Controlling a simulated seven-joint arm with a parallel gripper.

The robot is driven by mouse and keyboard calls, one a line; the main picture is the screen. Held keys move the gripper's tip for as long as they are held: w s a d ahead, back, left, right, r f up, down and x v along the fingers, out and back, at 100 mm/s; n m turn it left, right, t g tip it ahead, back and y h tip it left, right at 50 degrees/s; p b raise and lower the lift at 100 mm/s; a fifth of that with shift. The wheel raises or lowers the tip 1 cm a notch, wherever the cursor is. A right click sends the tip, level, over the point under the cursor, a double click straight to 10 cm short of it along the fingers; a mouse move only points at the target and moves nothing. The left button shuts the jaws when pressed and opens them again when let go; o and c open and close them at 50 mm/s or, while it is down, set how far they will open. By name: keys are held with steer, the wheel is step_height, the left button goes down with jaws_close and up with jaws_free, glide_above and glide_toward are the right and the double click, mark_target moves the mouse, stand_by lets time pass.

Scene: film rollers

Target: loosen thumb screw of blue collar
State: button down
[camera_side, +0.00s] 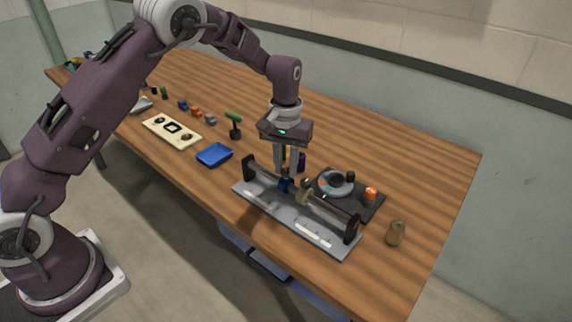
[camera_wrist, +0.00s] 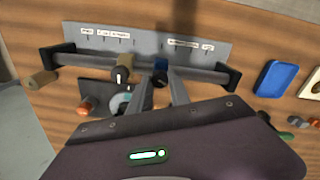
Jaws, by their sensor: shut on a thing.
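A blue collar (camera_side: 284,186) sits on a dark rod held between two black end posts on a grey plate (camera_side: 262,205). The collar (camera_wrist: 161,64) also shows in the wrist view, with its dark thumb screw (camera_wrist: 160,80) on the side facing my gripper. My gripper (camera_side: 288,172) points down over the collar. In the wrist view its two fingers (camera_wrist: 161,84) stand on either side of the thumb screw and are shut on it. The fingers partly hide the screw, and whether it has turned cannot be told.
A tan collar (camera_wrist: 125,60) with its own dark screw sits close beside the blue one. A dark tray (camera_side: 372,208) with a ring and an orange knob lies behind the rod. A brown cylinder (camera_side: 396,233) stands at right; a blue tray (camera_side: 214,154) lies left.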

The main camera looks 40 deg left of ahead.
mark_target(286, 170)
steer(key=n, duration=0.5)
stand_by(0.6)
steer(key=c, duration=1.2)
jaws_free()
step_height(286, 170, up, 7)
steer(key=shift+r, duration=0.1)
